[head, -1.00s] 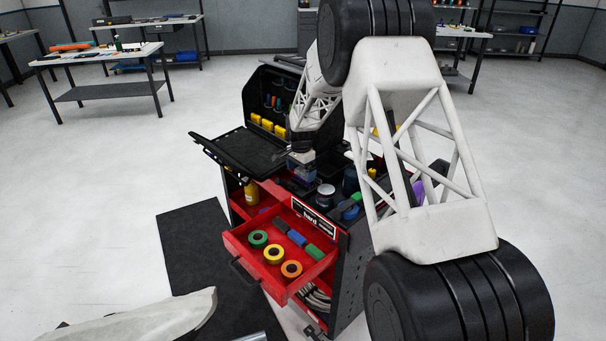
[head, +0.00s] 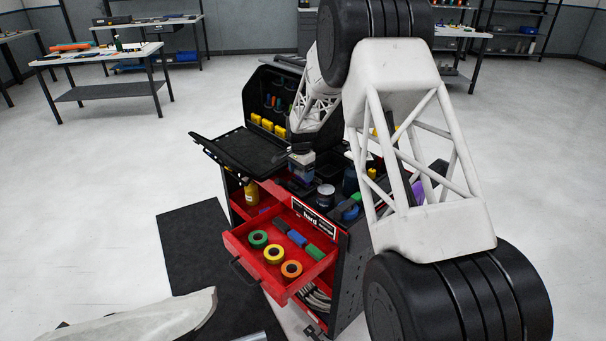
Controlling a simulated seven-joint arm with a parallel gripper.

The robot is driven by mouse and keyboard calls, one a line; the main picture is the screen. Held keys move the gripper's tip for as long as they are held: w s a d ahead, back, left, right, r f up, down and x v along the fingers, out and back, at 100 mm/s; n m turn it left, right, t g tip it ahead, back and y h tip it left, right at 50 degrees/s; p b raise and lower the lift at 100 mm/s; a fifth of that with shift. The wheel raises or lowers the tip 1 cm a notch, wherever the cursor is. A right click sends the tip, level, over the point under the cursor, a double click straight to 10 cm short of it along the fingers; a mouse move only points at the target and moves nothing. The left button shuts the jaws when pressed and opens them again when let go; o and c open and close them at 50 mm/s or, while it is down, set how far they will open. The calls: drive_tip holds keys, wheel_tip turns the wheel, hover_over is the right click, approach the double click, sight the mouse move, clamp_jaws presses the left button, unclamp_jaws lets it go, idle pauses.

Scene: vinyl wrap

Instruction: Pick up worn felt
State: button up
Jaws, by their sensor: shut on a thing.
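My gripper (head: 301,161) is small in the head view, above the top of the red and black tool cart. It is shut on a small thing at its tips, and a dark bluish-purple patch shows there. The thing is too small and too much covered to make out its shape, and I cannot tell for sure that it is the worn felt. No other piece is clearly recognisable as worn felt.
The cart's open red drawer (head: 235,243) holds tape rolls and several coloured blocks. A black side tray (head: 240,152) is left of my gripper. A dark jar (head: 325,195) and other items crowd the cart top. A dark mat (head: 190,250) lies on open floor.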

sight(301, 172)
drive_tip(key=shift+r, duration=0.7)
wheel_tip(301, 172, up, 2)
drive_tip(key=shift+r, duration=0.1)
drive_tip(key=s, duration=0.5)
drive_tip(key=s+d+r, duration=0.1)
drive_tip(key=s, duration=0.4)
drive_tip(key=s+d, duration=0.1)
drive_tip(key=s, duration=0.5)
drive_tip(key=shift+r, duration=0.2)
drive_tip(key=shift+r, duration=2.5)
drive_tip(key=shift+w, duration=0.15)
idle(0.4)
